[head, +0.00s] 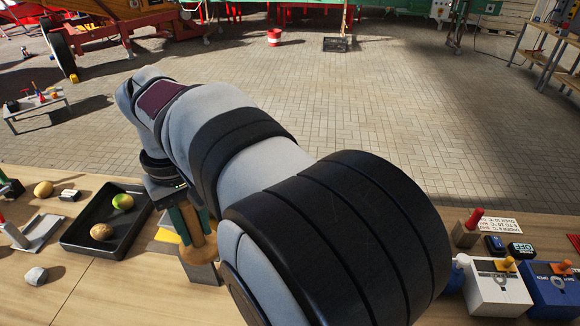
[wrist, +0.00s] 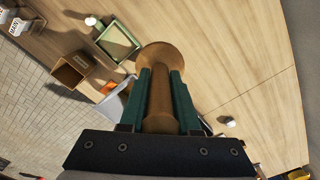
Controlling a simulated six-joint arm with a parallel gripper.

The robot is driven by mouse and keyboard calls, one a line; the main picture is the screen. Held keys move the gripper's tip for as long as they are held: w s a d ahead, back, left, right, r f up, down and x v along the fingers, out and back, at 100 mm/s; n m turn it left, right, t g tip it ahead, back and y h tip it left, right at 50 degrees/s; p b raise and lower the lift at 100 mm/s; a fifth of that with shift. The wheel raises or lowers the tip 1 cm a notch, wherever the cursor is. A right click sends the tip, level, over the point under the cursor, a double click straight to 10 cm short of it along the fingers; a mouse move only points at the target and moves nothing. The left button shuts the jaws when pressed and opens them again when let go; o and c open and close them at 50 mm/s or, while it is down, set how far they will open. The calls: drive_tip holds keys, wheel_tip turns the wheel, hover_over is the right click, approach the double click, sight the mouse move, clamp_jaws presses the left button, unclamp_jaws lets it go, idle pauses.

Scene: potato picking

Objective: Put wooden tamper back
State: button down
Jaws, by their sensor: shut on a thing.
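The wooden tamper (wrist: 162,100) is brown, with a round handle and a wide disc end (wrist: 166,58). My gripper (wrist: 161,74) has green fingers shut on its handle, one on each side. In the head view the tamper (head: 203,243) shows at the lower centre left, under my wrist, with my gripper (head: 192,222) around it. It is held over the wooden table. A grey block (head: 205,273) shows just below the tamper. I cannot tell whether they touch. My arm hides part of the table to the right.
A wooden box (wrist: 70,72) shows in the wrist view.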

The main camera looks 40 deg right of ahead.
drive_tip(key=s+d+f, duration=0.3)
drive_tip(key=s+d, duration=0.1)
drive_tip(key=d, duration=0.6)
drive_tip(key=s+d+f, duration=0.3)
drive_tip(key=d+f, duration=0.1)
drive_tip(key=d, duration=0.7)
drive_tip(key=s+d+f+m, duration=0.1)
drive_tip(key=s+d+f, duration=0.3)
drive_tip(key=s, duration=0.4)
drive_tip(key=s+d+f+m, duration=0.1)
drive_tip(key=s+d+f, duration=0.25)
drive_tip(key=s, duration=0.45)
drive_tip(key=w+f, duration=1)
drive_tip(key=w, duration=0.1)
drive_tip(key=shift+w+a+f, duration=0.2)
drive_tip(key=shift+a+f, duration=0.15)
drive_tip(key=shift+a, duration=0.05)
drive_tip(key=shift+f, duration=0.15)
drive_tip(key=c, duration=0.6)
unclamp_jaws()
